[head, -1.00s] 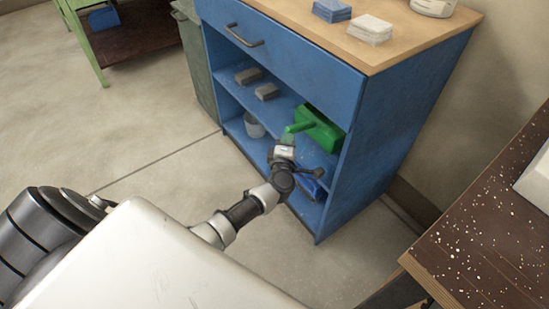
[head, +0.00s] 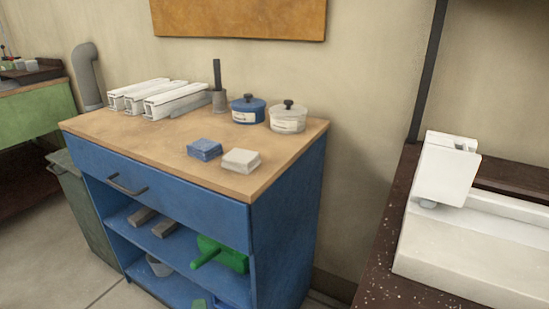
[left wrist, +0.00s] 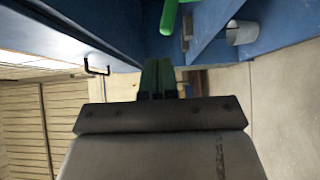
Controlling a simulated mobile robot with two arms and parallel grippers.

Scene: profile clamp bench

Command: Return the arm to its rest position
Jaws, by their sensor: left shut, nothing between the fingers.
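My left gripper (left wrist: 158,76) shows in the left wrist view with its dark green fingers together and nothing between them. It is in front of the blue cabinet's open shelves. My right gripper is in neither view.
The blue cabinet (head: 285,235) carries white profiles (head: 175,101), two pots, and blue and white cloth stacks on its top. A grey cup (left wrist: 240,33) stands on a lower shelf. A grey bin (head: 88,215) is left; a dark speckled bench (head: 378,275) is right.

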